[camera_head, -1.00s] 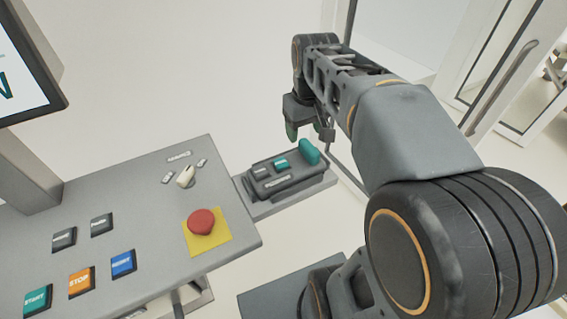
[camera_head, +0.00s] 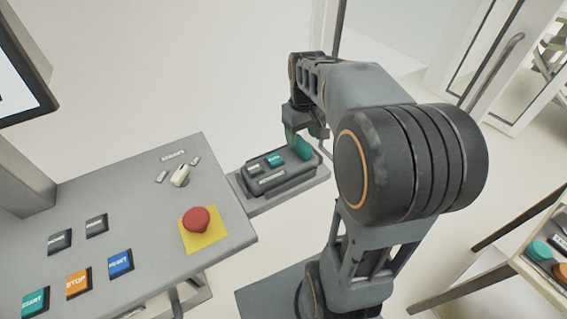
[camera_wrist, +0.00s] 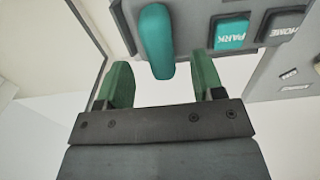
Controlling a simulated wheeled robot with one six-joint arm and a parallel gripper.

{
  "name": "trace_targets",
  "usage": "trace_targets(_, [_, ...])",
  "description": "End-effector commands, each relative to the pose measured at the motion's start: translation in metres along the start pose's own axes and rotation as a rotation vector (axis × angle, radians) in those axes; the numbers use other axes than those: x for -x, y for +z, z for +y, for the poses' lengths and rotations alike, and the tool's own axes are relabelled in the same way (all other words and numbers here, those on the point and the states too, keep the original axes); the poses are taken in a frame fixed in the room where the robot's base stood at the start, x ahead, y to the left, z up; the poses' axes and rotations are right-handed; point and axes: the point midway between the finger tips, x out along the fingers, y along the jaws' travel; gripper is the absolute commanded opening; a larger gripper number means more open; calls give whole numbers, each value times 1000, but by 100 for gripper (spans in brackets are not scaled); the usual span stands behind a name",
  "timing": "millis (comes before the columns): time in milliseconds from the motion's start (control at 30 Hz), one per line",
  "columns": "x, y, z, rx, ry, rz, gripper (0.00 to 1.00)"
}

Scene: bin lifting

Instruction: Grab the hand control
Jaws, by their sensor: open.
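The hand control (camera_head: 272,178) is a dark grey box with a teal button, a dark button and a teal grip at its right end. It rests on a grey shelf (camera_head: 262,203) beside the control panel. In the wrist view its teal grip (camera_wrist: 156,40) stands ahead of and between my green fingertips, with the teal PARK button (camera_wrist: 231,33) to its right. My gripper (camera_wrist: 160,85) is open and empty, with a finger on either side of the grip's line. In the head view my gripper (camera_head: 302,137) is at the hand control's right end, partly overlapping the grip.
The grey control panel (camera_head: 130,215) with a red emergency knob (camera_head: 196,220) and several buttons stands at the left. A screen (camera_head: 20,75) is above it. A table with coloured buttons (camera_head: 542,250) is at the lower right. Glass doors are behind at the right.

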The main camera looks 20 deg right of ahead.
Motion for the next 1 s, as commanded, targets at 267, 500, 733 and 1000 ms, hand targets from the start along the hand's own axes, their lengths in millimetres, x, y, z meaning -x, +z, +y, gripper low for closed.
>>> trace_targets(267, [-36, 2, 0, 0, -1, -3, 62])
trace_targets(500, [-47, 2, 0, 0, 0, -1, 62])
trace_targets(733, [-46, 2, 0, 0, 0, -1, 54])
trace_targets(1000, [-46, 2, 0, 0, 0, -1, 28])
